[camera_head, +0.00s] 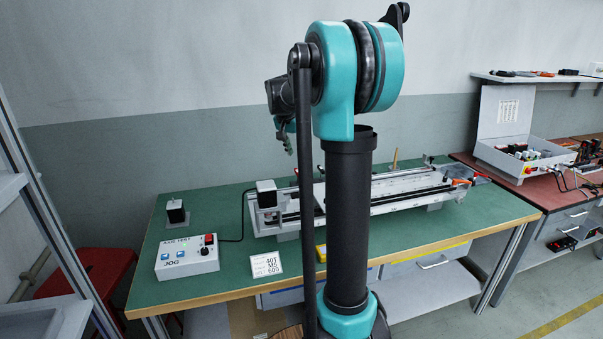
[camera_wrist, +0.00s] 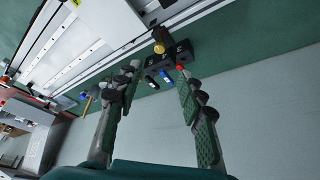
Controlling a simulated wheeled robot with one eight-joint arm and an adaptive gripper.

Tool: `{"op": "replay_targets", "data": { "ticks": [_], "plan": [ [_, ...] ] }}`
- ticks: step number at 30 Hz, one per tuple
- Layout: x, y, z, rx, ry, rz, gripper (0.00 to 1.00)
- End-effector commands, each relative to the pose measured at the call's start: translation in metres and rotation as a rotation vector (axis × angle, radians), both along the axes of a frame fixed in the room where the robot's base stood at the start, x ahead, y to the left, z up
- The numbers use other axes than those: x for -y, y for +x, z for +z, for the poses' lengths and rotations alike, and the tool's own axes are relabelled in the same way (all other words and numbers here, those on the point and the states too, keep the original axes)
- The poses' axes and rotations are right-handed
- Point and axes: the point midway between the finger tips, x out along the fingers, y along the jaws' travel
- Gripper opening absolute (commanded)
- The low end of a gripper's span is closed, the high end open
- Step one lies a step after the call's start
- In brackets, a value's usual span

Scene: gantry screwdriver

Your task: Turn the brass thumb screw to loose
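The brass thumb screw (camera_wrist: 158,47) shows in the wrist view as a small gold knob on the side of a black block (camera_wrist: 172,53) at the gantry rail. My gripper (camera_wrist: 158,72) is open, with its two green-padded fingers apart and nothing clearly held between them. The screw appears just beyond the gap between the fingertips; I see no contact. In the head view my arm hides much of the gantry (camera_head: 405,197), and I cannot make out the screw there.
Small red, blue and black parts sit by the block near the fingertips. On the green table (camera_head: 215,283) stand the jog box (camera_head: 187,257), a sign card (camera_head: 266,264) and a small motor block (camera_head: 177,212). A wall rises behind the gantry.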

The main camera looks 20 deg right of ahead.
Motion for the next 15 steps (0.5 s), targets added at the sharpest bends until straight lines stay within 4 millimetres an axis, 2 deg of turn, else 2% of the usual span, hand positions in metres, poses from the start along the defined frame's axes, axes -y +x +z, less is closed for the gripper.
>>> {"op": "replay_targets", "data": {
  "ticks": [9, 15],
  "plan": [
    [0.018, 0.017, -0.059, 0.000, 0.000, -0.001, 0.39],
    [0.027, 0.025, -0.088, 0.000, 0.000, 0.000, 0.39]
  ]
}}
